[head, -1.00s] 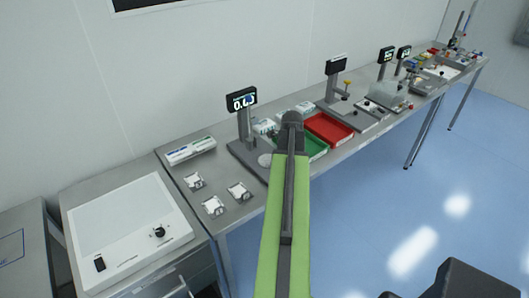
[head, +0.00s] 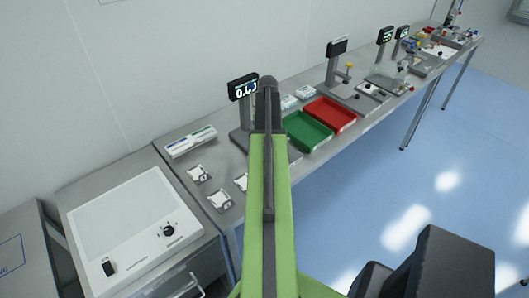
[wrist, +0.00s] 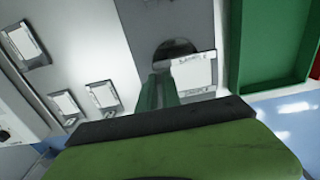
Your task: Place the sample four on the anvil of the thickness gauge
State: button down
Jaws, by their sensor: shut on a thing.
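The thickness gauge (head: 239,139), with a lit display on a post, stands on the bench and is partly hidden behind my arm in the head view. In the wrist view its grey base (wrist: 198,22) carries a dark round anvil (wrist: 172,47). My gripper (wrist: 163,78) is shut on a white sample card (wrist: 196,73), whose printed label begins "SAMPLE"; the number is too blurred to read. The card overlaps the near side of the anvil in this view. Whether it touches the anvil cannot be told. The gripper and card are hidden in the head view.
Other sample cards (head: 219,200) lie on the bench left of the gauge. A green tray (head: 308,132) and a red tray (head: 331,114) stand to the right. A white light box (head: 132,232) is at lower left. More instruments (head: 337,65) line the bench farther right.

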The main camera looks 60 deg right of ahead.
jog(key=shift+w+a+f, duration=0.35)
jog(key=shift+w+f, duration=0.15)
jog(key=shift+w, duration=0.2)
notch_tip(320, 180, down, 4)
jog(key=b, duration=0.4)
jog(key=shift+f+b, duration=0.2)
jog(key=shift+b, duration=0.1)
jog(key=shift+r, duration=0.25)
jog(key=shift+f, duration=0.2)
jog(key=c, duration=1.5)
grip_release()
jog(key=shift+c, duration=0.2)
jog(key=shift+r, duration=0.1)
notch_tip(320, 180, up, 12)
jog(key=p, duration=1.2)
jog(key=shift+r, duration=0.15)
